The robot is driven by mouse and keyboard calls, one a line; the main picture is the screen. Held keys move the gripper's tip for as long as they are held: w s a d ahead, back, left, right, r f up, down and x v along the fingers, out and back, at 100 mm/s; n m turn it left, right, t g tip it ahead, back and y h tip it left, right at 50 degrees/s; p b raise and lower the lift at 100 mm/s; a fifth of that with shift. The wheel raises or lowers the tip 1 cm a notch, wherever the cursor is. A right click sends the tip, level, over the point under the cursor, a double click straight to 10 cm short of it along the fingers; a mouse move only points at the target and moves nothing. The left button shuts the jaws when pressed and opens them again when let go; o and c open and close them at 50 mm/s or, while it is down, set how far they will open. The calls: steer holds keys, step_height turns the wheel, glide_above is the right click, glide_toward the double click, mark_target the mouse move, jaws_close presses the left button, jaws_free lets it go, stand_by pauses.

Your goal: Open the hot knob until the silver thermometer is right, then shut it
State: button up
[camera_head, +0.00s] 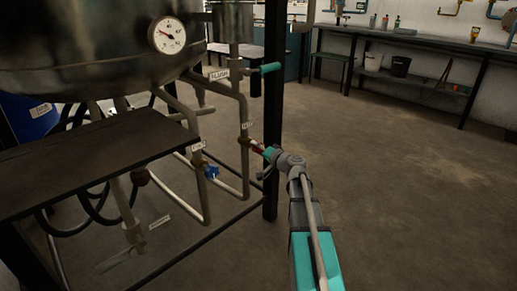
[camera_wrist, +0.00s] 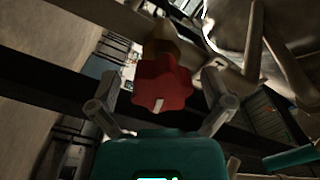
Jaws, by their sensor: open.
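The red knob (camera_wrist: 163,84) has a lobed rim and a white mark on its face. In the wrist view it sits between the two spread fingers of my gripper (camera_wrist: 160,92), with gaps visible on both sides. In the head view my gripper (camera_head: 268,151) reaches the red knob (camera_head: 256,147) on the right-hand pipe, partly covering it. A small label above it is too blurred to read surely. The round thermometer (camera_head: 167,35) with a white face and metal rim is on the tank. Its needle points to the upper left; the numbers are too small to read.
A blue knob (camera_head: 211,172) is on the pipe left of the red one. A teal handle (camera_head: 270,68) sticks out above, by a FLUSH label (camera_head: 219,75). A dark shelf (camera_head: 85,160) lies left; open floor (camera_head: 400,170) lies right.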

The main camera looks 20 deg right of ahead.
steer(key=v, duration=1.2)
stand_by(6.8)
